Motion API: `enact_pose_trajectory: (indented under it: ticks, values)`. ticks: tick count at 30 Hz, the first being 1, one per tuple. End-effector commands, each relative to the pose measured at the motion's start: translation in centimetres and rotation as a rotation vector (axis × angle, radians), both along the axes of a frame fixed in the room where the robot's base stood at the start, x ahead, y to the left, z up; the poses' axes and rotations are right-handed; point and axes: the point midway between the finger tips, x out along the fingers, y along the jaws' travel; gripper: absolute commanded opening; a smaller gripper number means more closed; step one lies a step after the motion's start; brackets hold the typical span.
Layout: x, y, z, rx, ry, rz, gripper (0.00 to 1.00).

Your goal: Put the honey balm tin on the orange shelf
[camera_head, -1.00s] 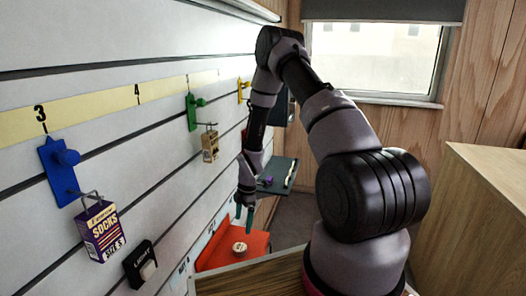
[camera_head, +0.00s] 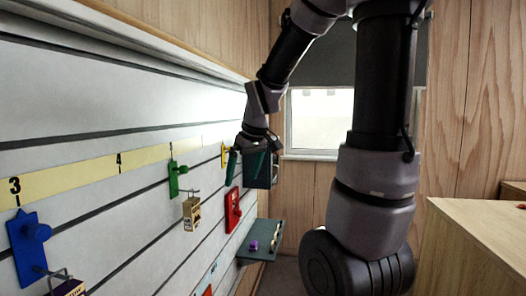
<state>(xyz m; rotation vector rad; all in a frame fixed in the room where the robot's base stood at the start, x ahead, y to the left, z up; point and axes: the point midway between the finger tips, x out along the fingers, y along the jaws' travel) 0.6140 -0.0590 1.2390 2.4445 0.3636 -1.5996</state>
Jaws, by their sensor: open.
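Only a small orange-red sliver (camera_head: 208,291), apparently the orange shelf, shows at the bottom edge of the head view. The rest of the shelf is out of frame. The honey balm tin is not visible now; a small round pale tin stood on that shelf in the earlier frame. My gripper (camera_head: 246,165) is raised beside the wall panel, above the shelf, with its teal fingers apart. I see nothing held between them.
A dark shelf (camera_head: 262,243) with a purple item (camera_head: 253,246) sits low by the corner. Blue (camera_head: 27,250), green (camera_head: 173,180), red (camera_head: 233,212) and yellow (camera_head: 224,154) holders are on the wall panel (camera_head: 90,190). A wooden cabinet (camera_head: 470,245) stands at right.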

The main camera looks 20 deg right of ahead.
Motion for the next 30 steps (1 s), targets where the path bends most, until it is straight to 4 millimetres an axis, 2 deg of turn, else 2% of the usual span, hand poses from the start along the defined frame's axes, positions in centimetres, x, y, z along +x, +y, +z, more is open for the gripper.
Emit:
enact_pose_trajectory:
  ticks: [1,6,12,18,30]
  values:
    - [-1.8,-0.1,2.0,0.038,-0.029,-0.073,1.00]
    - [-7.7,-0.1,6.2,0.191,-0.083,-0.320,1.00]
    - [-12.8,0.1,8.4,0.345,-0.113,-0.517,1.00]
    - [-14.5,0.2,8.8,0.406,-0.117,-0.586,1.00]
    - [-14.5,0.2,8.8,0.406,-0.118,-0.587,1.00]
